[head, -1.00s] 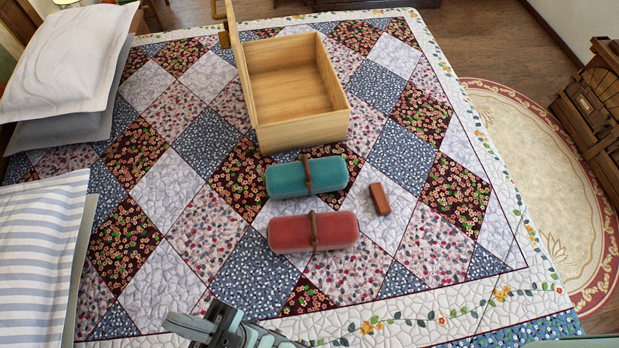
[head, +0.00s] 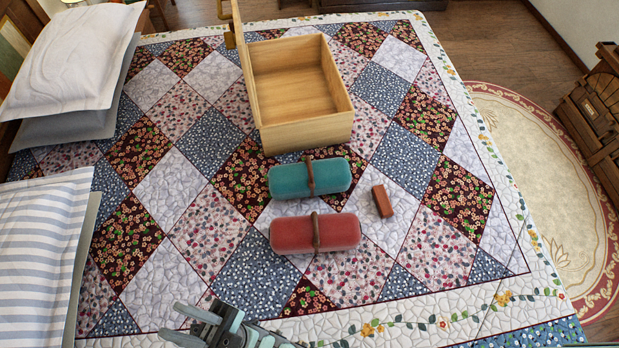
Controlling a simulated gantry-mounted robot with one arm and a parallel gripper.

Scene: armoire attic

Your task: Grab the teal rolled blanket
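The teal rolled blanket (head: 288,181) lies on the quilted bed in the head view, with a brown strap around its middle. It sits between the open wooden box behind it and a red rolled blanket (head: 292,234) in front of it. My gripper (head: 180,325) is at the bottom edge, in front and to the left of both rolls, apart from them. Its fingers point left, and I cannot tell how far apart they are. Nothing shows held in it.
The wooden box (head: 306,133) is empty, its lid standing up on the left. A small reddish-brown block (head: 382,201) lies right of the rolls. Pillows (head: 70,60) and a striped pillow (head: 40,235) lie along the left side. The quilt between pillows and rolls is clear.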

